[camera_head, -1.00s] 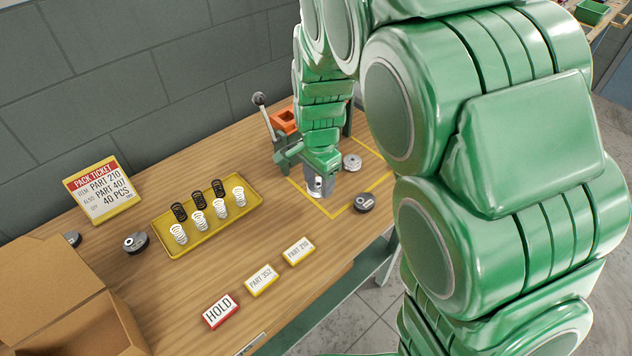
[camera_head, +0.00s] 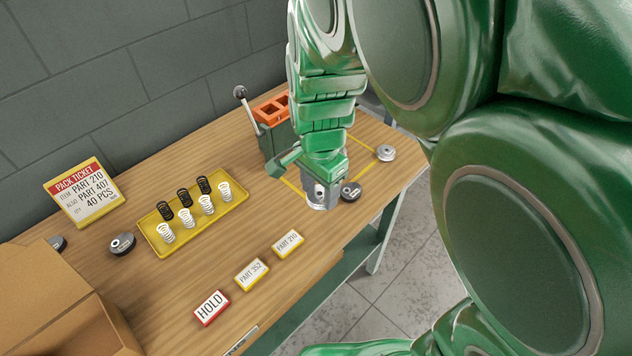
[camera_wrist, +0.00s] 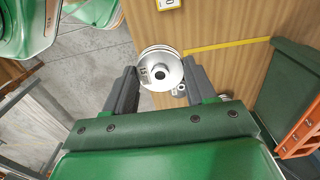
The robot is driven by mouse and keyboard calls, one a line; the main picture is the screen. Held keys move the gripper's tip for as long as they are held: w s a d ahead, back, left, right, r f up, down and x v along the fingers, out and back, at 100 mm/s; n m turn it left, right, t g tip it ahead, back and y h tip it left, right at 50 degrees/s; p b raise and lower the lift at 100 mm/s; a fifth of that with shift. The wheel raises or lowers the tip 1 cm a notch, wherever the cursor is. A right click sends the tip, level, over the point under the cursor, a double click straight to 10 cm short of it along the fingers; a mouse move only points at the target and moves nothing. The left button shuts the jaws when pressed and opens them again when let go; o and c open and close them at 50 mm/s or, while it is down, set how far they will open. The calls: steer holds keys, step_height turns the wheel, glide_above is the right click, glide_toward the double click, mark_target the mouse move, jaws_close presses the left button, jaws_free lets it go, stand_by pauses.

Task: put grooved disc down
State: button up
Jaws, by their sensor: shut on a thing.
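My gripper (camera_wrist: 158,82) is shut on a silver grooved disc (camera_wrist: 160,66), one finger on each side of its rim. The disc has stepped rings, a central hub and a small white label. In the head view the disc shows at its lower edge (camera_head: 317,207) under my gripper (camera_head: 322,190), near the front edge of the bench. I cannot tell how high it is above the wood. A dark disc (camera_head: 351,192) lies just right of it on the bench. Another silver disc (camera_head: 386,153) lies farther right, by the yellow floor-outline corner.
The bench (camera_head: 200,255) holds a yellow tray (camera_head: 205,228) of black and white springs, several cards including HOLD (camera_head: 211,307), a pack ticket (camera_head: 85,194), a dark disc (camera_head: 122,244), and a cardboard box (camera_head: 55,300). A coiler with orange top (camera_head: 271,108) stands behind my gripper.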

steer(key=shift+s+r, duration=0.15)
steer(key=shift+s, duration=0.1)
steer(key=w+a+r, duration=0.1)
steer(key=w+a, duration=0.5)
steer(key=a, duration=0.2)
steer(key=w+a, duration=0.3)
steer(key=a, duration=2.3)
steer(key=shift+w+a+f, duration=4.75)
steer(key=shift+a+f, duration=0.05)
steer(key=shift+f, duration=0.2)
steer(key=shift+f, duration=0.1)
